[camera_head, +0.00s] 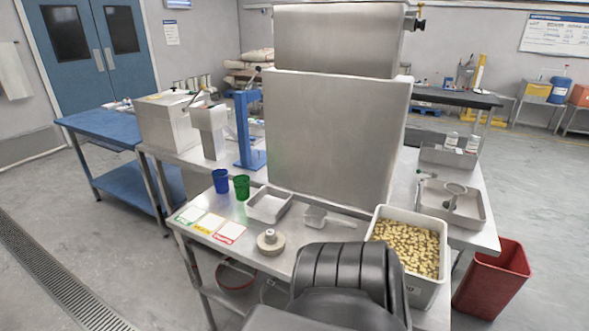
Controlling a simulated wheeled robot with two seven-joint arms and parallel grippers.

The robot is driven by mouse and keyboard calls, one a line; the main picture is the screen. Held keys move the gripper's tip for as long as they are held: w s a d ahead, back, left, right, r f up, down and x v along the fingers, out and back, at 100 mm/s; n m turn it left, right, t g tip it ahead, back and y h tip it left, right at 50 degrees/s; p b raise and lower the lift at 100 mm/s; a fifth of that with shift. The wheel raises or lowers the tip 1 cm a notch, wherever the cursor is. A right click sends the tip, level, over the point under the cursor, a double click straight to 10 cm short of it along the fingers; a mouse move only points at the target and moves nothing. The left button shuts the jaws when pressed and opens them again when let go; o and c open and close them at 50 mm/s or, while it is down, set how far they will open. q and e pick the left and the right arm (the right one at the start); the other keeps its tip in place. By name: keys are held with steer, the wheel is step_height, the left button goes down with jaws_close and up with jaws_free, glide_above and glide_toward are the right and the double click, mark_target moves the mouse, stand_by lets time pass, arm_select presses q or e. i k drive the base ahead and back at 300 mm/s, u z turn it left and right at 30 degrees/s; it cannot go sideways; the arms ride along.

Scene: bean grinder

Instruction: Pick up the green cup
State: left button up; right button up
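The green cup (241,188) stands upright on the steel table (330,237), near its left end. A blue cup (221,181) stands just to its left, close beside it. Neither of my grippers shows in this view. No gripper is at the green cup. A dark ribbed part of my own body fills the bottom centre and hides some of the table's front edge.
A shallow metal tray (269,205) sits right of the green cup. A scoop (318,217), a round object (270,243) and a bin of beans (412,247) lie farther right. A large steel machine (335,140) stands behind. Coloured cards (208,225) lie in front of the cups.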

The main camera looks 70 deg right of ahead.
mark_target(241, 182)
steer(key=z, duration=0.65)
steer(key=i, duration=2.05)
steer(key=z, duration=1.85)
